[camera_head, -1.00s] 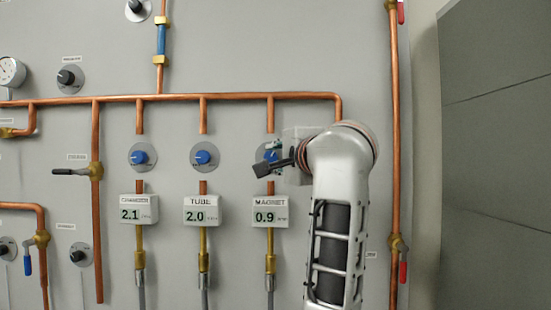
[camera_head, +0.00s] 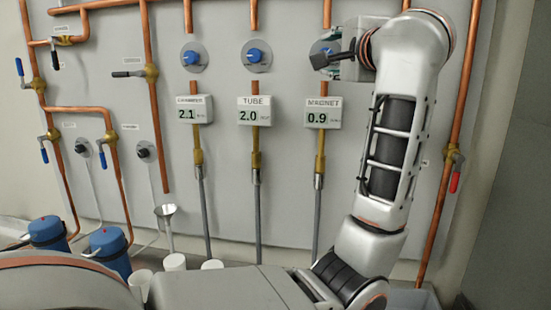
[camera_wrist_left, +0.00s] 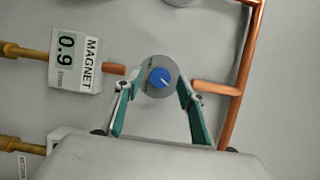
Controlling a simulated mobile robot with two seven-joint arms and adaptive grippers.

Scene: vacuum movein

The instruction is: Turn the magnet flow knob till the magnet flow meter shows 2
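The blue magnet flow knob (camera_head: 326,47) sits on a round grey plate on the wall panel, partly hidden by my gripper in the head view. Below it, the magnet flow meter (camera_head: 323,114) reads 0.9. In the left wrist view the knob (camera_wrist_left: 160,79) shows whole, and the meter (camera_wrist_left: 75,58) also reads 0.9. My left gripper (camera_head: 336,56) is at the knob. In the left wrist view its teal fingers (camera_wrist_left: 158,89) are open, one on each side of the knob, with a gap to it on both sides. My right gripper is not in view.
To the left are the tube knob (camera_head: 253,56) over its meter (camera_head: 255,111) at 2.0, and the chamber knob (camera_head: 190,57) over its meter (camera_head: 192,110) at 2.1. A copper pipe with a red-handled valve (camera_head: 455,173) runs right of my arm. Blue-topped containers (camera_head: 108,245) stand lower left.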

